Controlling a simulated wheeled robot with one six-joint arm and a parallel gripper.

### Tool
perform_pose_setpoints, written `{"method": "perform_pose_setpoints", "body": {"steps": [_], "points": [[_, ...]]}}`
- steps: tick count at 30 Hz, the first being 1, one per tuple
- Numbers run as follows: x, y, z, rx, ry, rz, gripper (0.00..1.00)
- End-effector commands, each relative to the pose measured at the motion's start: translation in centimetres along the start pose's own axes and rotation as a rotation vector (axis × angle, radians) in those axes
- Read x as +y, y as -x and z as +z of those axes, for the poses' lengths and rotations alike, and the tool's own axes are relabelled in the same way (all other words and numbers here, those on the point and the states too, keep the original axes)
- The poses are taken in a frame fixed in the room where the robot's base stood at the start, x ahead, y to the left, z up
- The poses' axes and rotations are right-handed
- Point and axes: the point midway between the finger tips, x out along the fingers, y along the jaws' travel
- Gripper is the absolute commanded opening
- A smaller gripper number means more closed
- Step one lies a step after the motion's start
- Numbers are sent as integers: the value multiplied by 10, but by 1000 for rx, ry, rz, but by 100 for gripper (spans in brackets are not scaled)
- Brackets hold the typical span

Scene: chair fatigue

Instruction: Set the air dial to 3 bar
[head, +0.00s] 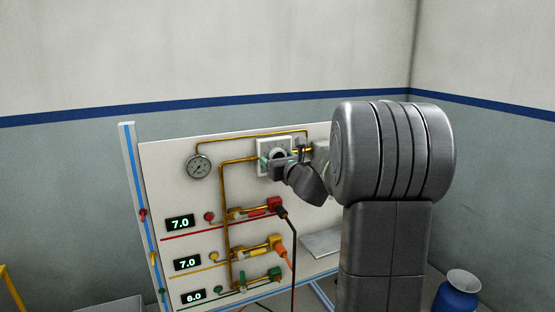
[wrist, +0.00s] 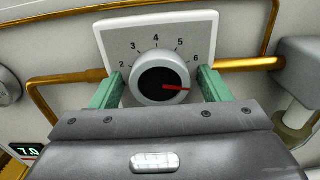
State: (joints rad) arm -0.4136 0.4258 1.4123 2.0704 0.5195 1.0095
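The air dial (wrist: 150,93) is a round silver knob with a black centre and a red pointer, on a white plate (wrist: 118,40) marked 2 to 6 in the visible part. The pointer points right and slightly down, past the 6; any mark there is hidden by a finger. My gripper (wrist: 160,88) is open, its green fingers on either side of the knob with a small gap showing at each side. In the head view the dial plate (head: 262,145) is partly covered by my gripper (head: 278,160).
A pressure gauge (head: 198,167) is left of the dial on the white board (head: 165,155). Brass pipes (head: 225,195) run around the plate. Below are red, yellow and green valve rows with displays reading 7.0 (head: 180,223), 7.0 and 6.0. A grey block (wrist: 310,65) is right of the dial.

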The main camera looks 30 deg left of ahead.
Motion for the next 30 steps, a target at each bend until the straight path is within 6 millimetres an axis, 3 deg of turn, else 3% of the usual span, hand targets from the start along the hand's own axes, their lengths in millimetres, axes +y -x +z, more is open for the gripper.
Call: {"method": "perform_pose_setpoints", "body": {"steps": [1,6,17,30], "points": [[0,0,0,0,0,0,60],[0,0,0,0,0,0,27],[0,0,-2,-1,51,0,27],[-1,0,-5,-2,385,0,27]]}}
